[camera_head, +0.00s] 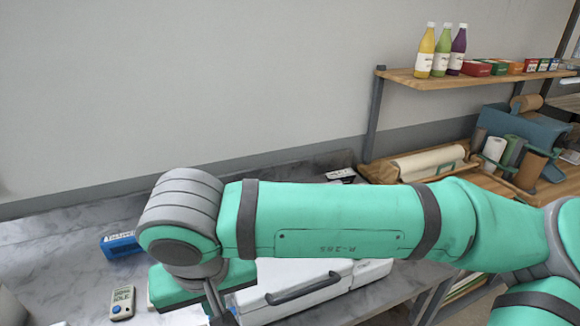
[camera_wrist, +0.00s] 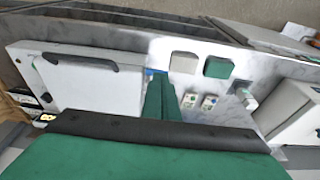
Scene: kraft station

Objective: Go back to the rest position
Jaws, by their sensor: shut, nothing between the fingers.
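My gripper (camera_wrist: 161,82) shows in the wrist view as two green fingers side by side, shut and empty, over the grey marbled counter (camera_wrist: 235,50). In the head view my green arm stretches leftward across the picture, above the counter (camera_head: 70,245). Its wrist bends down at the left end, and the fingertips cannot be made out there. A white case (camera_head: 255,300) with a dark handle lies below the arm, partly hidden by it. The case also shows left of the fingers in the wrist view (camera_wrist: 85,90).
A blue box (camera_head: 121,245) and a small handheld device (camera_head: 122,302) lie on the counter at left. A shelf (camera_head: 400,76) at right holds bottles (camera_head: 426,50) and small boxes. Below it are a paper roll (camera_head: 430,161) and a blue-grey holder (camera_head: 525,128). The wall above the arm is clear.

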